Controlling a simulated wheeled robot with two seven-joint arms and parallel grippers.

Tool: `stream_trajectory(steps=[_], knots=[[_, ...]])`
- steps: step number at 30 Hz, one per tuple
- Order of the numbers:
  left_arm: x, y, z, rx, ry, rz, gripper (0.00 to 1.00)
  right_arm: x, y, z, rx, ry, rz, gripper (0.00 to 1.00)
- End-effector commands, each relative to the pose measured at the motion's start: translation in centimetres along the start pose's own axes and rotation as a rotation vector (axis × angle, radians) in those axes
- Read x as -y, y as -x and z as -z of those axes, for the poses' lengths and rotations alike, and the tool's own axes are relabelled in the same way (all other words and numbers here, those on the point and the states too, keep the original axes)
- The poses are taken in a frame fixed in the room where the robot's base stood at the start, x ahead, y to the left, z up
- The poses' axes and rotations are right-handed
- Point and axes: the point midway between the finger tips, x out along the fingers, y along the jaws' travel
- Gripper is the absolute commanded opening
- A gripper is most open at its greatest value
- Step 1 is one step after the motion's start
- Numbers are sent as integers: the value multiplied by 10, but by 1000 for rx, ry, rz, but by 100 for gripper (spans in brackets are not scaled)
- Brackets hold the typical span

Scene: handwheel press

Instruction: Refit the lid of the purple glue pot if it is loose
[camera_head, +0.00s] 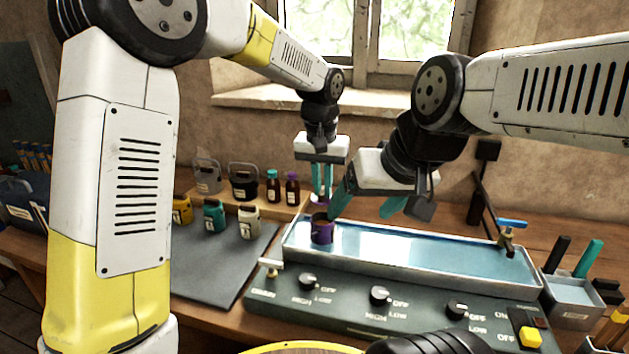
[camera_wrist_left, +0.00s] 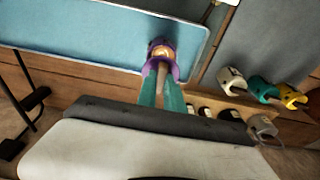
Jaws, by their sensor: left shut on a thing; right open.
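The purple glue pot (camera_head: 322,232) stands in the left end of the water bath (camera_head: 430,262), with its dark mouth showing. My left gripper (camera_head: 321,192) is above it, shut on the purple lid (camera_head: 319,201), which appears raised just above the mouth. In the left wrist view the teal fingertips (camera_wrist_left: 162,82) close on the handle of the purple lid (camera_wrist_left: 175,70). The pot (camera_wrist_left: 162,45) shows behind it, its opening partly hidden. My right gripper (camera_head: 367,207) is open and empty, tilted, with one finger close to the pot's right side; I cannot tell whether it touches.
A control panel (camera_head: 345,308) with knobs fronts the bath. Yellow (camera_head: 181,210), teal (camera_head: 214,216) and cream (camera_head: 249,222) pots stand at the left by a grey mat (camera_head: 215,265). Bottles (camera_head: 292,189) stand behind. A tap (camera_head: 508,233) and tool holder (camera_head: 580,294) are at right.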

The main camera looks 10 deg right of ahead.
Motion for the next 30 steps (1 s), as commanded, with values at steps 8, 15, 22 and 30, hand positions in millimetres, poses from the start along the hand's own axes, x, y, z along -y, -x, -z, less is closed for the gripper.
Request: stream_trajectory(steps=[8,15,22,30], knots=[[0,-27,-4,1,0,1,0,0,0,0,0,0,0,77],[0,-42,-7,1,0,1,0,0,0,0,0,0,0,77],[0,-45,-7,-1,0,0,0,0,0,0,0,0,0,77],[0,-44,-7,-1,0,0,0,0,0,0,0,0,0,77]])
